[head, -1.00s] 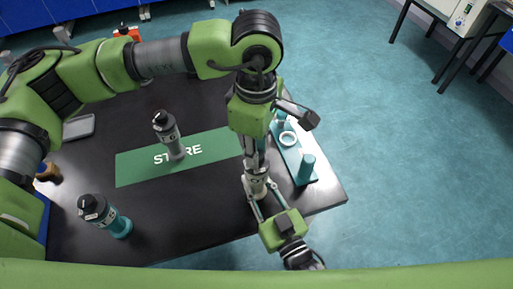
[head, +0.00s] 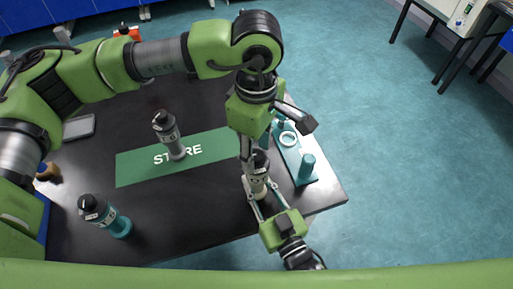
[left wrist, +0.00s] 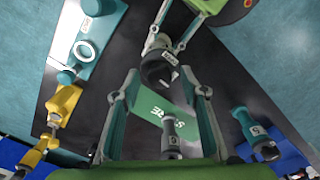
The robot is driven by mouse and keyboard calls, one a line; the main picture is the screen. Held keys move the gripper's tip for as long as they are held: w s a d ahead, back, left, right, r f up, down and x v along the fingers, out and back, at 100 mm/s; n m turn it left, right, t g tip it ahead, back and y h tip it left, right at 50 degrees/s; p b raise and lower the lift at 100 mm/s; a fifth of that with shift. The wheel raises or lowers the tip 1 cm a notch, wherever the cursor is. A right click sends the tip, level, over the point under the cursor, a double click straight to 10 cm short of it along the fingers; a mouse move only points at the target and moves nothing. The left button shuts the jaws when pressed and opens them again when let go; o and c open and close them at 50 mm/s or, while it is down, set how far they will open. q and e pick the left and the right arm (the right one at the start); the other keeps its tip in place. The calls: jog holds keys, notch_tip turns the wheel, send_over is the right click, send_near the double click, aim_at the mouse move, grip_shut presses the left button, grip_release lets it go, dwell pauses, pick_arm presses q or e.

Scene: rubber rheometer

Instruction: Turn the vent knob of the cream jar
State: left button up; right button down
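The cream jar (head: 257,182) stands near the table's front right edge, with a pale body and a black top (left wrist: 158,68). My right gripper (head: 260,194) comes from the front, its fingers closed around the jar's body. It also shows at the top of the left wrist view (left wrist: 168,40). My left gripper (head: 254,153) points down over the jar. In the left wrist view its fingers (left wrist: 160,78) are spread apart on both sides of the black top, with gaps visible. The vent knob cannot be made out clearly.
A grey bottle (head: 169,138) stands on the green STORE mat (head: 130,171). A teal bottle (head: 112,222) stands at front left. A teal fixture (head: 295,161) with a ring and post lies right of the jar.

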aim_at(257, 154)
pick_arm(q)
jog(key=shift+r, duration=0.1)
notch_tip(257, 154, up, 12)
dwell(0.5)
pick_arm(e)
jog(key=c, duration=1.6)
grip_release()
